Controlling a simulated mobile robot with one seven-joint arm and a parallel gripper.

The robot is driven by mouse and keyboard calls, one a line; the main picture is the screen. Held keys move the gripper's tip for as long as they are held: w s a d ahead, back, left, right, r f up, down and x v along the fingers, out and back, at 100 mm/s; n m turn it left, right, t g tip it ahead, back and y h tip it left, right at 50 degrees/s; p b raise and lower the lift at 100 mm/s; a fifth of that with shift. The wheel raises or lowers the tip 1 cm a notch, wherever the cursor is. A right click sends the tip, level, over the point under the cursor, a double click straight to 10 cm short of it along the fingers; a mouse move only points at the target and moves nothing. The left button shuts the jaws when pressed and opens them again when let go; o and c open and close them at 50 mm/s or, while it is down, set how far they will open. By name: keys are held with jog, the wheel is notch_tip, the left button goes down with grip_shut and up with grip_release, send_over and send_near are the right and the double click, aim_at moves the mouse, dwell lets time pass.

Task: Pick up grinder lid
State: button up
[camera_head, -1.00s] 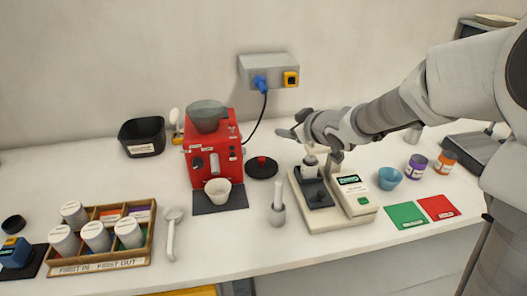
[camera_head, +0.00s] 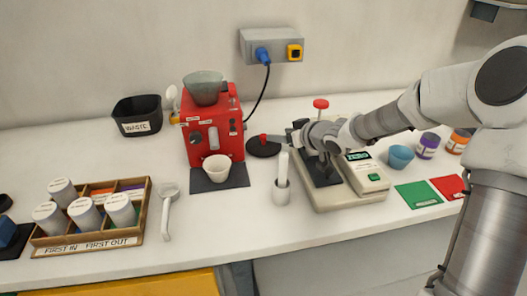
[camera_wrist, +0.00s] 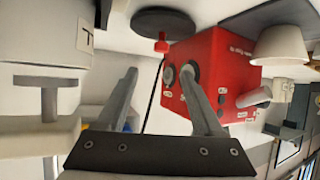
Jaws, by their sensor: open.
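The grinder lid (camera_head: 263,149) is a dark round disc with a small red knob, lying on the counter just right of the red grinder (camera_head: 212,132). In the wrist view the lid (camera_wrist: 165,20) is at the top, with its red knob pointing down in the picture. My gripper (camera_head: 284,138) reaches in from the right, low over the counter and close to the lid's right side. In the wrist view my gripper (camera_wrist: 160,72) has its two fingers apart with nothing between them, and the knob shows beyond the tips. The lid appears free of the fingers.
A white scale (camera_head: 365,179) stands below my wrist, with a red-topped item (camera_head: 320,104) behind it. A white upright cylinder in a holder (camera_head: 282,192) stands in front of the lid. A black cable (camera_head: 258,96) hangs behind the lid. A cream cup (camera_head: 217,167) stands before the grinder.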

aim_at(264, 136)
jog(key=x, duration=0.3)
jog(key=shift+w+a+f+b, duration=0.15)
jog(key=shift+w+b, duration=0.05)
jog(key=shift+b, duration=0.15)
jog(key=b+x, duration=0.1)
jog(key=x, duration=0.1)
jog(key=b+x, duration=0.1)
jog(key=x, duration=0.1)
jog(key=shift+w+a+f, duration=0.1)
jog(key=shift+a+f, duration=0.05)
jog(key=shift+f, duration=0.3)
jog(key=shift+w+a+f, duration=0.1)
jog(key=shift+w+a, duration=0.05)
jog(key=shift+w, duration=0.1)
grip_shut()
dwell(0.5)
